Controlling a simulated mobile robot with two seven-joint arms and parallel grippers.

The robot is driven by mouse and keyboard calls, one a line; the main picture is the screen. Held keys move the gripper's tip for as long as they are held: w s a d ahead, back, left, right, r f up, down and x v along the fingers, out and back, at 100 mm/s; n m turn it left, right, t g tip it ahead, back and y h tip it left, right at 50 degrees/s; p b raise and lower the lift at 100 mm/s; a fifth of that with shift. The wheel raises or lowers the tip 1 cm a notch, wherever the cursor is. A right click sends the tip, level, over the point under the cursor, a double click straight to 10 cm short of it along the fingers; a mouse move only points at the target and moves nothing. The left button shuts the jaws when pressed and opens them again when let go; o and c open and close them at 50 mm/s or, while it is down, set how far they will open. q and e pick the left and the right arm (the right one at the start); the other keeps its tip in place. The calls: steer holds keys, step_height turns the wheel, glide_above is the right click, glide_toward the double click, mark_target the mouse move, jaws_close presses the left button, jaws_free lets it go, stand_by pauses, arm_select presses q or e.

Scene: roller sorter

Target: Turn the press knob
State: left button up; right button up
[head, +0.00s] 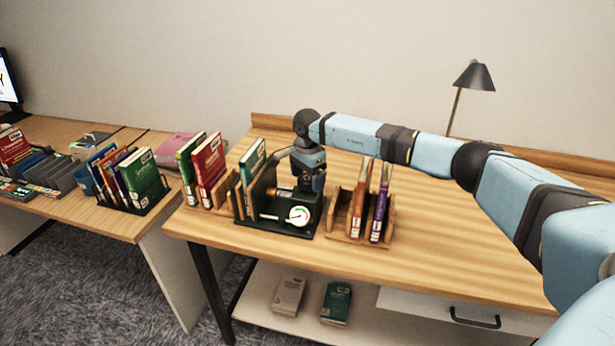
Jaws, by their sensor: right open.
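The press (268,222) is a dark green device on the wooden table, with a green book standing upright at its left side. A round white dial (298,215) sits on its front right. A small brass-coloured cylinder (279,193) shows inside it, beside my gripper; I cannot tell whether it is the knob. My right gripper (304,190) reaches down over the press's right side, with the arm coming in from the right. It is open; its fingertips are small and dark here, and I cannot tell whether they touch anything. My left gripper is out of view.
A wooden rack (345,236) with several books stands close to the right of the press. Another book holder (200,197) is close on the left. A black lamp (474,76) stands at the back. The table's right part is clear. Books lie on the lower shelf (262,304).

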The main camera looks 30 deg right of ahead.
steer(key=shift+f, duration=0.1)
steer(key=c, duration=0.9)
steer(key=shift+m, duration=0.4)
steer(key=m, duration=0.3)
steer(key=shift+m, duration=0.4)
steer(key=m, duration=0.6)
steer(key=m+p, duration=0.1)
steer(key=m, duration=0.4)
steer(key=shift+m, duration=0.4)
steer(key=m+p, duration=0.1)
steer(key=m, duration=0.4)
steer(key=shift+m+p, duration=0.3)
steer(key=shift+m, duration=0.1)
